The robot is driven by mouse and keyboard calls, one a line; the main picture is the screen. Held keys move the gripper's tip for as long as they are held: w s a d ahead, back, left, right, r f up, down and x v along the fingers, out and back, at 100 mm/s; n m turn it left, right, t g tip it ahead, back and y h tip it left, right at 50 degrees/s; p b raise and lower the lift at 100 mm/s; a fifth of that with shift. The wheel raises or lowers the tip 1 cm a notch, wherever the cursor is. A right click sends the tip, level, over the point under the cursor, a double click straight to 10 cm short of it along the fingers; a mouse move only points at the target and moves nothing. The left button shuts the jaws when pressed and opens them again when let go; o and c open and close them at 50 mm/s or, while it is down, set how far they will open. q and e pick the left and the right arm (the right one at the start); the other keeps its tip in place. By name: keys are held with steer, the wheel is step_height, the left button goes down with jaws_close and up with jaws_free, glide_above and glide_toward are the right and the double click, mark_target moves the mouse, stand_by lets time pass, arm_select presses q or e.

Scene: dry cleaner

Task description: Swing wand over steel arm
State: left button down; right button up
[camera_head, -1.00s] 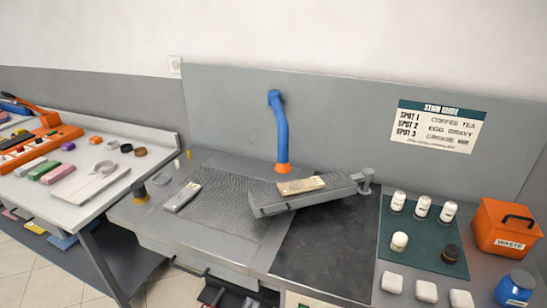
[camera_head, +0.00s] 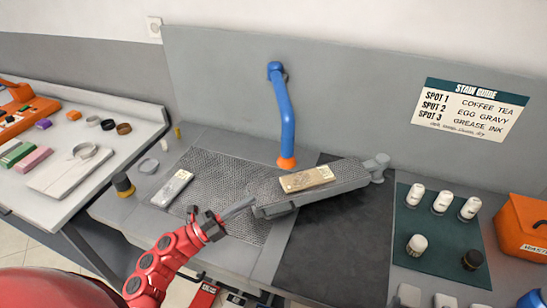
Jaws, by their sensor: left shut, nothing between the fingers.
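The wand (camera_head: 286,115) is a blue curved tube fixed high on the grey back panel. It hangs down to an orange end (camera_head: 286,162) just behind the steel arm. The steel arm (camera_head: 345,185) is a long grey board lying slantwise from the perforated surface to a post at its right. A beige block (camera_head: 307,179) rests on top of it. My left gripper (camera_head: 243,206) is shut and empty, over the perforated surface, with its tips near the steel arm's left end. I cannot tell if they touch. My right gripper is not in view.
A pale metallic bar (camera_head: 173,188) and a dark round knob (camera_head: 123,184) are at the left of the bench. White bottles (camera_head: 442,202) stand on a green mat at the right, beside an orange waste box (camera_head: 522,228). The dark front area (camera_head: 335,250) is clear.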

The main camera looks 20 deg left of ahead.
arm_select(q)
steer(key=w+a+y, duration=0.3)
steer(key=a, duration=0.2)
steer(key=p+x, duration=0.7)
steer(key=x, duration=0.6)
steer(key=shift+d+r, duration=0.1)
steer(key=shift+d, duration=0.05)
steer(key=d, duration=0.1)
steer(key=w+d+n+t+y+b, duration=0.1)
steer(key=d, duration=0.1)
steer(key=shift+w+d+t, duration=0.1)
steer(key=shift+d+t, duration=0.05)
steer(key=shift+t, duration=0.15)
steer(key=shift+w+d+n+y, duration=0.15)
steer(key=shift+d+n+y, duration=0.15)
steer(key=shift+y, duration=0.3)
steer(key=shift+a, duration=0.1)
